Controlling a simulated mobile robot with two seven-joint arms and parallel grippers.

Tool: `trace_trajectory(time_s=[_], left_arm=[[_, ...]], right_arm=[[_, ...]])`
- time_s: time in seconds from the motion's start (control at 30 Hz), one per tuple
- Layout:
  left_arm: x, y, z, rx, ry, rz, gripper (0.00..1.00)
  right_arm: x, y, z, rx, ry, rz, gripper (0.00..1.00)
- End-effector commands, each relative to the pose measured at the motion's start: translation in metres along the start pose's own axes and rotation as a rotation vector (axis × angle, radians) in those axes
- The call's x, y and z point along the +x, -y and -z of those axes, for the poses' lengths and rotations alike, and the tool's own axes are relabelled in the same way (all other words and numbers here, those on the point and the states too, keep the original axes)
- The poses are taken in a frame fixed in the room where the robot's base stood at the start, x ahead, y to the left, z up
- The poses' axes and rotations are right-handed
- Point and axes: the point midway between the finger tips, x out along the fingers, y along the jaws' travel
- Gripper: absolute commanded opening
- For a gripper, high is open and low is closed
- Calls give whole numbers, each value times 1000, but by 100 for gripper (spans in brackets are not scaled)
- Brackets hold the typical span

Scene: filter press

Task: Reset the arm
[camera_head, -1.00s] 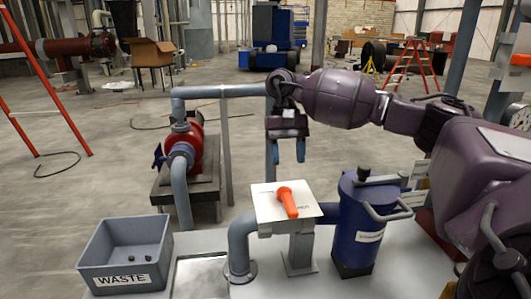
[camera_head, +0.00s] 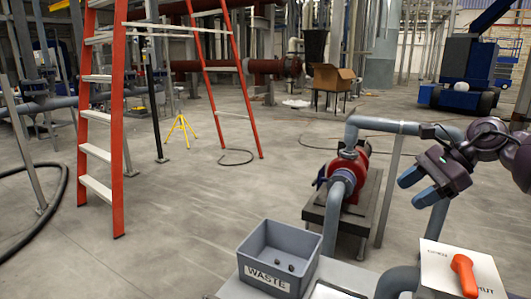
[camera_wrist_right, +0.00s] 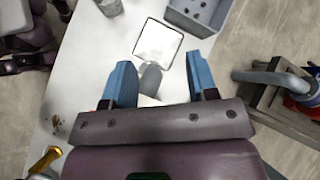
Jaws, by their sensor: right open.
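My right gripper (camera_head: 413,188) is at the right of the head view, in the air above and left of the white valve box. Its two blue fingers are apart and point left and down. In the right wrist view my right gripper (camera_wrist_right: 159,68) shows both fingers spread with nothing held between them. A purple link, probably of my other arm, shows at the left edge of that view; no left gripper can be made out. The white box (camera_head: 433,282) with the orange handle (camera_head: 465,275) is at the lower right, partly cut off.
The grey WASTE bin (camera_head: 252,281) stands at the table's edge with a few small dark pieces inside; it also shows in the wrist view (camera_wrist_right: 190,22). A red pump (camera_head: 344,178) with grey pipes stands behind. An orange ladder (camera_head: 118,130) is at left. Open floor lies between.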

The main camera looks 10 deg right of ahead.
Motion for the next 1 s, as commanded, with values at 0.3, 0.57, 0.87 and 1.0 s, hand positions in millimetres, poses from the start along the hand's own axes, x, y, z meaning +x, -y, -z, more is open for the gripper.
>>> trace_trajectory(time_s=[0.3,0.57,0.87,1.0], left_arm=[[-4,0,-2,-1,4,1,81],[-10,0,2,-4,-3,3,81],[-13,1,16,-9,-30,8,81],[-16,2,24,-12,-47,10,81]], right_arm=[[43,19,-63,522,461,150,53],[70,17,-78,1083,863,131,53],[103,-12,-46,1800,1274,31,53],[120,-37,-21,2097,1420,-14,53]])
